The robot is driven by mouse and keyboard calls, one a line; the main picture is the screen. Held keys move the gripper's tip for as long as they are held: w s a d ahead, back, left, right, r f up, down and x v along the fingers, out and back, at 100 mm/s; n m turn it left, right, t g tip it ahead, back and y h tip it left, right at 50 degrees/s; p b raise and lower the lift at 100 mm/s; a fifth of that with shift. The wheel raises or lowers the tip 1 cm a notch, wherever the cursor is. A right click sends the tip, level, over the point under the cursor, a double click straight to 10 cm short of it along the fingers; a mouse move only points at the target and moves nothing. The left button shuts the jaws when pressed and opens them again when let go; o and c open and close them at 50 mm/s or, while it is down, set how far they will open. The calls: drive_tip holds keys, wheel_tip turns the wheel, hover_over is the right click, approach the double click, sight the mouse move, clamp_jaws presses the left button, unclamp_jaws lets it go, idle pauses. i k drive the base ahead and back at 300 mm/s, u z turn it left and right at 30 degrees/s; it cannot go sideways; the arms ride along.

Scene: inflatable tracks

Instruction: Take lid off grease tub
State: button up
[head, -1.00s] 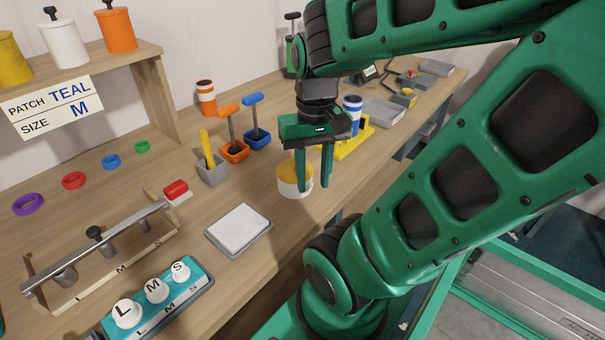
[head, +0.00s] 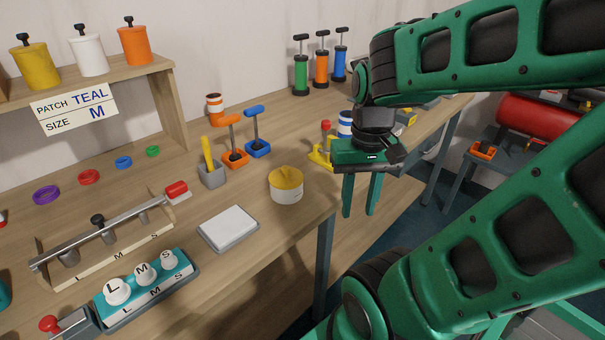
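The grease tub (head: 287,194) is a short white round tub on the wooden bench, near its front edge. Its yellow lid (head: 286,178) sits on top, with a raised grip in the middle. My gripper (head: 360,212) is green and hangs pointing down to the right of the tub, apart from it. Its two fingers are spread with a gap between them, and nothing is held. The tub and lid are in full view.
A grey-edged white pad (head: 229,228) lies left of the tub. Behind stand a grey holder (head: 212,176) with a yellow tool and orange (head: 236,158) and blue (head: 258,147) handled tools. A yellow stand (head: 321,157) is near my gripper.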

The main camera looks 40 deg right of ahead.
sight(285, 178)
drive_tip(key=z, duration=1.65)
drive_tip(key=k, duration=1.05)
drive_tip(key=u, duration=1.2)
drive_tip(key=i, duration=1)
